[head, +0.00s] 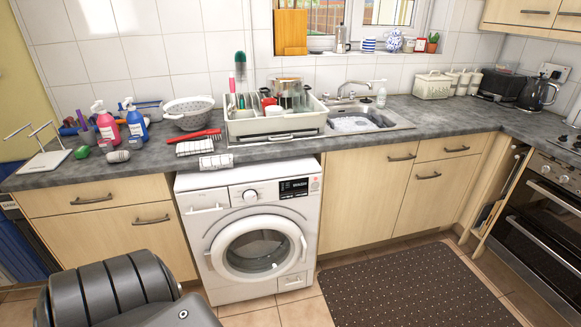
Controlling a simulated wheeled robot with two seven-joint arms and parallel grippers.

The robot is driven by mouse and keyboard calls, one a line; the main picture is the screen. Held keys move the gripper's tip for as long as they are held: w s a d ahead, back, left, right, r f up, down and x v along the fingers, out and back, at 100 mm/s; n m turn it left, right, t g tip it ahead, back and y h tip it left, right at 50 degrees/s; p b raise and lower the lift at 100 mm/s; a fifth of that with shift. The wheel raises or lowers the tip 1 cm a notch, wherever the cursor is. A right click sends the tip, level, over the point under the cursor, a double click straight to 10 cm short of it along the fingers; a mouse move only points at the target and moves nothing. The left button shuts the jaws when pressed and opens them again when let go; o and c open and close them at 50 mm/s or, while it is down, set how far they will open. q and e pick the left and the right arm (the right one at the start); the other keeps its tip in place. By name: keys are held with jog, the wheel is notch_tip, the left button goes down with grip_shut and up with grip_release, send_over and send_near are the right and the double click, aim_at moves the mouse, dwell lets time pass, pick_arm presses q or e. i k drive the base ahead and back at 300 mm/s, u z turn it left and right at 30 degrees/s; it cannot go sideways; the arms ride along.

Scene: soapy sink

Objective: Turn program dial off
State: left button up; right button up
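The program dial (250,196) is a round white knob on the upper front panel of the white washing machine (213,240). A dark display (294,187) to the right of the dial reads what looks like "WASH". The dial's exact pointer position is too small to tell. The machine's round door (258,247) is closed, and something pale shows behind its glass. Neither of my grippers shows in the head view. A dark grey rounded part at the bottom left looks like my own arm.
The machine stands under the grey worktop (350,142), between wooden cupboards. A folded cloth (215,161) hangs at the worktop's edge above it. A dark dotted mat (415,285) lies on the floor to the right. The tiled floor before the machine is clear.

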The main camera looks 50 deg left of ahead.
aim_at(249, 196)
jog(key=i, duration=1.3)
jog(key=u, duration=1.4)
